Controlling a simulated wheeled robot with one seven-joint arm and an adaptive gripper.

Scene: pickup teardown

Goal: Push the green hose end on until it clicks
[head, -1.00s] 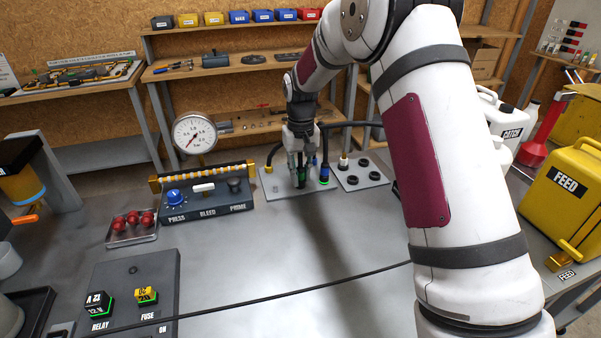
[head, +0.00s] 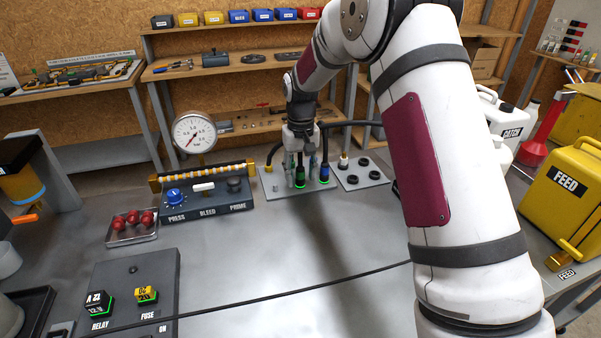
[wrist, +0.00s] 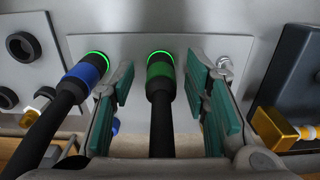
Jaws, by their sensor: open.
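The green hose end (wrist: 160,72) stands on the plate in the wrist view, with a lit green ring around its base. In the head view it is the dark green piece (head: 300,176) above a glowing ring. A black hose runs from it back toward my wrist. My gripper (wrist: 160,84) is open, with one teal-padded finger on each side of the green hose end and visible gaps between. In the head view my gripper (head: 301,168) points down over the plate. The port itself is hidden under the hose end.
A blue hose end (wrist: 87,70) with a lit green ring stands close beside my left finger in the wrist view. The plate (head: 275,189) lies beside the control box (head: 205,197) and gauge (head: 194,133). The bench in front is mostly clear, crossed by a cable.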

